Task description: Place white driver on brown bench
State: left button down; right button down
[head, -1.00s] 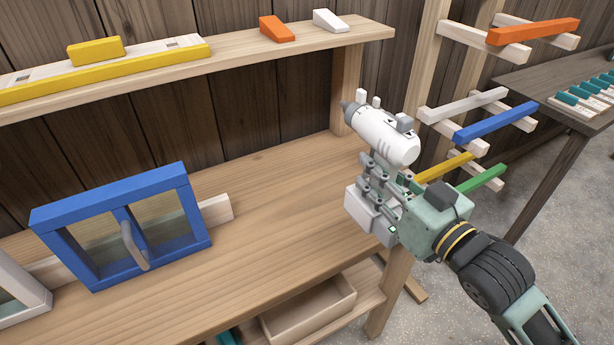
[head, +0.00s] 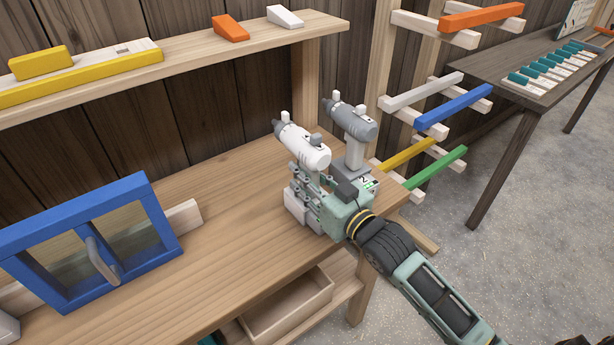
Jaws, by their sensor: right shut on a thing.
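The white driver (head: 308,151) is upright over the right part of the light brown wooden bench (head: 225,240), its grey nose pointing up and left. My right gripper (head: 312,180) is shut on its handle, which the fingers largely hide. Its pale base shows below the fingers; I cannot tell if it touches the bench top. A grey driver (head: 352,122) stands upright just right of and behind it, near the bench's right end. A darker brown bench (head: 500,75) stands at the far right. My left gripper is not in view.
A blue frame with a handle (head: 85,240) stands on the light bench's left. A shelf (head: 200,50) above holds yellow, orange and white blocks. A rack with coloured bars (head: 425,110) is between the benches. Teal-and-white pieces (head: 555,75) line the dark bench.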

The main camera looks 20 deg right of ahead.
dwell(0.4)
jog(key=c, duration=1.4)
grip_release()
jog(key=shift+f, duration=0.25)
jog(key=shift+c, duration=0.2)
jog(key=shift+r, duration=0.2)
jog(key=b+v, duration=0.1)
jog(key=v, duration=1.1)
jog(key=shift+b, duration=0.4)
